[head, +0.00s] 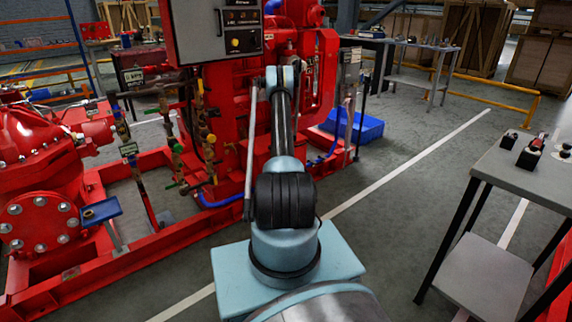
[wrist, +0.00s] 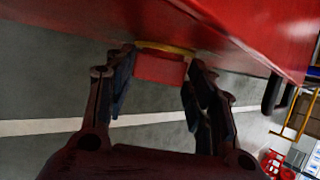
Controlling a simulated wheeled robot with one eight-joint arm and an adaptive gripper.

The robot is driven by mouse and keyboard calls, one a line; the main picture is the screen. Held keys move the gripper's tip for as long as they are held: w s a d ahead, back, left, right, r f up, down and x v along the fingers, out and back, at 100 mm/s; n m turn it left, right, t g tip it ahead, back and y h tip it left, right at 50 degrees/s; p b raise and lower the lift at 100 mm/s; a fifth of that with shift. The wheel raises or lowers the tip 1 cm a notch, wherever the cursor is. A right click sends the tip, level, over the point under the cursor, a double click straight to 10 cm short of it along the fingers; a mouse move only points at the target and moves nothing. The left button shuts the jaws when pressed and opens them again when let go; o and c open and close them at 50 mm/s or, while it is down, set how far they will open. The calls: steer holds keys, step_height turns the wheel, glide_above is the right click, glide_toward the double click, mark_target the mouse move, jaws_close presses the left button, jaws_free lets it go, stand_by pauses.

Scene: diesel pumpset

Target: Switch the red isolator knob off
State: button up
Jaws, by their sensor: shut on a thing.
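The red isolator knob (wrist: 160,68) shows in the wrist view as a red block in front of a yellow plate (wrist: 166,47). The plate is on a red panel face (wrist: 235,35). My gripper (wrist: 163,64) has one dark finger on each side of the knob and is shut on it. Small gaps seem to show beside the knob, so the exact contact is hard to see. In the head view my arm reaches toward the red engine (head: 315,75), and the arm hides the knob and my gripper.
A grey control panel (head: 190,35) stands left of my arm. Red pump pipework (head: 40,150) and a red base frame (head: 120,260) are at left. A grey table (head: 535,180) with small items is at right. A blue box (head: 355,125) lies beyond; floor between is clear.

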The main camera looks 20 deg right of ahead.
steer(key=o, duration=1.1)
steer(key=shift+c, duration=0.2)
steer(key=v, duration=1.2)
steer(key=shift+w+f, duration=0.1)
